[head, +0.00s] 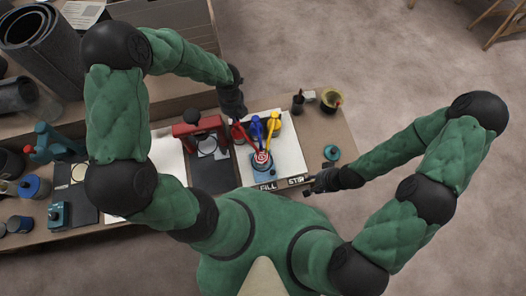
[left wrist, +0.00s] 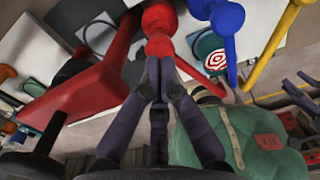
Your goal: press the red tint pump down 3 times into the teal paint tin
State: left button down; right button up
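The red tint pump (head: 238,133) stands at the left of a row with a blue pump (head: 257,128) and a yellow pump (head: 273,124). The teal paint tin (head: 262,164) stands in front of them, open, with a red-and-white ring target inside; it also shows in the left wrist view (left wrist: 214,59). My left gripper (head: 240,116) is at the red pump. In the left wrist view its fingertips (left wrist: 160,60) are together against the red pump's head (left wrist: 159,45); whether they touch is unclear. My right gripper (head: 312,185) is beside the board's front right corner, its fingers too small to read.
A red press-like stand (head: 200,130) on a dark mat is left of the pumps. A white board (head: 290,160) with FILL and STIR labels lies under the tin. A teal lid (head: 332,153) and small pots (head: 329,98) are to the right. More tools crowd the left.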

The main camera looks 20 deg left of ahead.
pick_arm(q)
jog(key=shift+f, duration=0.25)
jog(key=shift+f+b, duration=1.1)
jog(key=shift+f, duration=0.4)
jog(key=shift+r, duration=0.15)
jog(key=shift+r+p, duration=1.6)
jog(key=shift+p, duration=0.35)
notch_tip(320, 180, up, 6)
jog(key=p, duration=0.6)
